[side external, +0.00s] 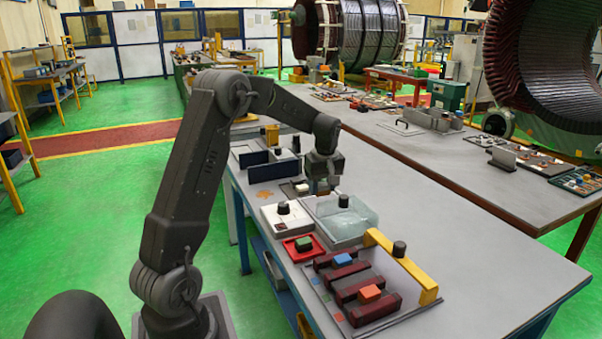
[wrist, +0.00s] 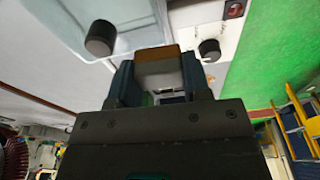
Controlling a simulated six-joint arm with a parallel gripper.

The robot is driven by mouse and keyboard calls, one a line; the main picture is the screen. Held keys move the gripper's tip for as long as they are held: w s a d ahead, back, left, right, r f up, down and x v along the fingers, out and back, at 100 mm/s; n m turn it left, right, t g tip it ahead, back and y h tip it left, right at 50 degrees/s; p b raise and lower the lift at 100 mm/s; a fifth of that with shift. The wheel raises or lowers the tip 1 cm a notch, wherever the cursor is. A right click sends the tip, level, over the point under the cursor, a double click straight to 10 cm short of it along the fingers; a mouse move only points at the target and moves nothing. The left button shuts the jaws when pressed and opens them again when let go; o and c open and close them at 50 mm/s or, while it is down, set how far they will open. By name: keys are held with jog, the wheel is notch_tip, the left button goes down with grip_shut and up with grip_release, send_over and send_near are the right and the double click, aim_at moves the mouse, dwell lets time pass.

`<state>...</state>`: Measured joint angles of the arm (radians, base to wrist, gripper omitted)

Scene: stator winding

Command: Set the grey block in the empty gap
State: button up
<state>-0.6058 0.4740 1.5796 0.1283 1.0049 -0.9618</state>
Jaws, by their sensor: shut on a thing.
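My gripper (wrist: 158,75) is shut on a pale grey block (wrist: 158,68) with a brown edge, seen between the fingers in the wrist view. In the side view my gripper (side external: 321,185) is above the table, behind the clear-walled tray; the block is too small to make out there. The dark red slotted bars (side external: 375,309) lie on a pale plate at the near end of the table. A blue block (side external: 342,260) and an orange block (side external: 369,293) sit among the bars. Which gap is empty is hard to tell from this angle.
A clear-walled tray (side external: 366,215) and a white box with a black knob (side external: 283,209) stand between my gripper and the bars. A red tray (side external: 288,247) holds a green block (side external: 304,243). A yellow bar (side external: 425,287) with a black knob (side external: 399,249) stands beside the bars. The table's right side is clear.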

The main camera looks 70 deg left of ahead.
jog(key=d+f, duration=0.1)
jog(key=d, duration=1.2)
send_over(354, 277)
jog(key=shift+d+f+n, duration=0.15)
jog(key=shift+f+n, duration=0.25)
jog(key=shift+f, duration=0.35)
jog(key=shift+d+f, duration=0.15)
jog(key=shift+d, duration=0.05)
jog(key=shift+s+f, duration=0.1)
jog(key=shift+f, duration=1.75)
jog(key=shift+f, duration=0.4)
jog(key=shift+f, duration=0.2)
jog(key=shift+f, duration=0.25)
jog(key=shift+f, duration=0.2)
